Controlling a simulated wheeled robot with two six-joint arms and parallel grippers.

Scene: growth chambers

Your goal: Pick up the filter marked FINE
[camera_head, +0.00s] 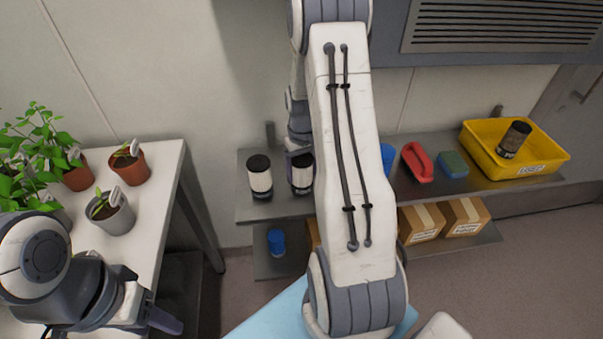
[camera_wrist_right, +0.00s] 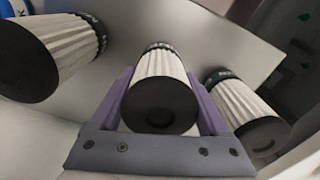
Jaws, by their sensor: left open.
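A white pleated filter with dark ends (camera_wrist_right: 160,85) stands between the purple fingers of my right gripper (camera_wrist_right: 161,72) in the right wrist view. The fingers lie close along both its sides; I cannot tell whether they press on it. In the head view this seems to be the filter (camera_head: 302,172) partly behind my right arm. Similar filters stand to the left (camera_wrist_right: 60,50) and right (camera_wrist_right: 245,112) in the wrist view; one shows in the head view (camera_head: 259,176). Their band markings are unreadable. My left gripper (camera_head: 163,319) is open at the lower left, away from the filters.
The filters stand on a grey metal shelf (camera_head: 247,208). A red object (camera_head: 416,163), a teal sponge-like block (camera_head: 453,164) and a yellow bin (camera_head: 484,150) holding a dark cylinder (camera_head: 513,139) are to the right. Boxes (camera_head: 464,215) sit below. Potted plants (camera_head: 112,214) stand on a white table (camera_head: 150,215).

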